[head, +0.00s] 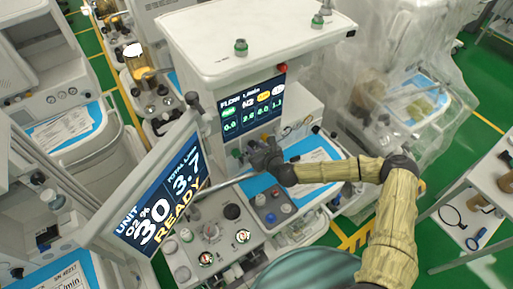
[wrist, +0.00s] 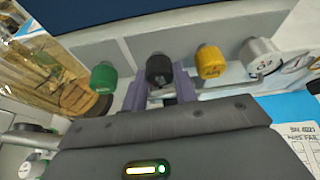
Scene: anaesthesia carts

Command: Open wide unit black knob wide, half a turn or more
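The wide unit (head: 262,22) is a white cart with a dark flow display (head: 250,106) in the middle of the head view. Its black knob (wrist: 160,70) is upper centre in the wrist view, between a green knob (wrist: 103,77) and a yellow knob (wrist: 210,62). My gripper (wrist: 160,88) reaches up to the black knob, with one finger along each side. The fingers look closed against its sides, and no clear gap shows. In the head view my gripper (head: 262,155) is below the display and hides the black knob.
A silver knob (wrist: 262,57) sits right of the yellow one. A tilted screen reading READY (head: 160,190) stands close left of my arm. Small items lie on a tray (head: 275,205) below. A plastic-draped unit (head: 400,90) is at the right.

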